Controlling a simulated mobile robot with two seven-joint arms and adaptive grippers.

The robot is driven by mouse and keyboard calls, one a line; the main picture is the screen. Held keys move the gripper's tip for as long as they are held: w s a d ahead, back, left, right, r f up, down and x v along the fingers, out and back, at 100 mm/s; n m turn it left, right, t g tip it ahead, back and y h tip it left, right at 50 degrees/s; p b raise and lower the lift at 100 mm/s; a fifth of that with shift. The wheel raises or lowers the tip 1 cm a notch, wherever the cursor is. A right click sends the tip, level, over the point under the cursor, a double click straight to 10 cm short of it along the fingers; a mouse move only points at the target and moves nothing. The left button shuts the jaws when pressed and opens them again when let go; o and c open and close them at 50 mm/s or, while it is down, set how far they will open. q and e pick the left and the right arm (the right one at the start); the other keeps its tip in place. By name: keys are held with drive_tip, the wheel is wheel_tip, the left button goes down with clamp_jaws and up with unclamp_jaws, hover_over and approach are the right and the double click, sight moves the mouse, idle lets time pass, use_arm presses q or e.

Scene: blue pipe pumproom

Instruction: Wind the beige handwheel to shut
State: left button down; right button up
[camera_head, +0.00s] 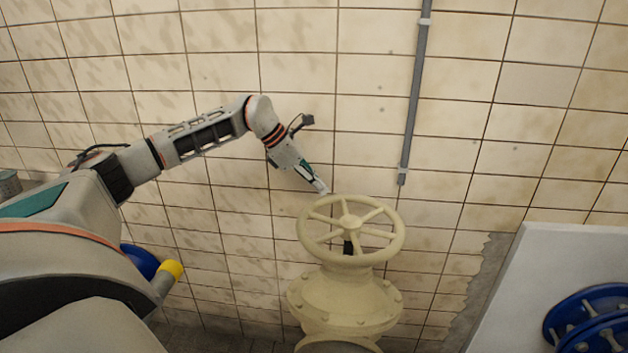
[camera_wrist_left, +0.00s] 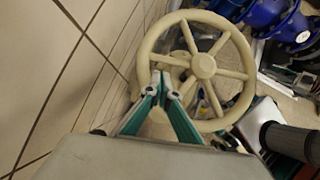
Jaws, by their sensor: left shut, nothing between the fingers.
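The beige handwheel (camera_head: 351,230) sits level on top of a beige valve body (camera_head: 345,298) in the middle of the head view. It has several spokes and a round hub, and it fills the upper middle of the left wrist view (camera_wrist_left: 203,66). My left gripper (camera_head: 322,189) is shut and empty, its tips at the far left part of the rim. In the left wrist view the closed fingertips (camera_wrist_left: 161,83) overlap the rim's near left side; I cannot tell whether they touch it. My right gripper is not in view.
A tiled wall (camera_head: 300,70) stands close behind the handwheel. A grey conduit (camera_head: 414,95) runs down it to the right. A white panel or block (camera_head: 560,250) with a blue flanged part (camera_head: 590,325) stands at the lower right. A blue part with a yellow end (camera_head: 172,270) shows at the lower left.

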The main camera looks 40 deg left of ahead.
sight(332, 199)
use_arm(q)
drive_tip(key=x, duration=0.5)
drive_tip(key=shift+w+d+f, duration=0.2)
drive_tip(key=shift+f, duration=0.05)
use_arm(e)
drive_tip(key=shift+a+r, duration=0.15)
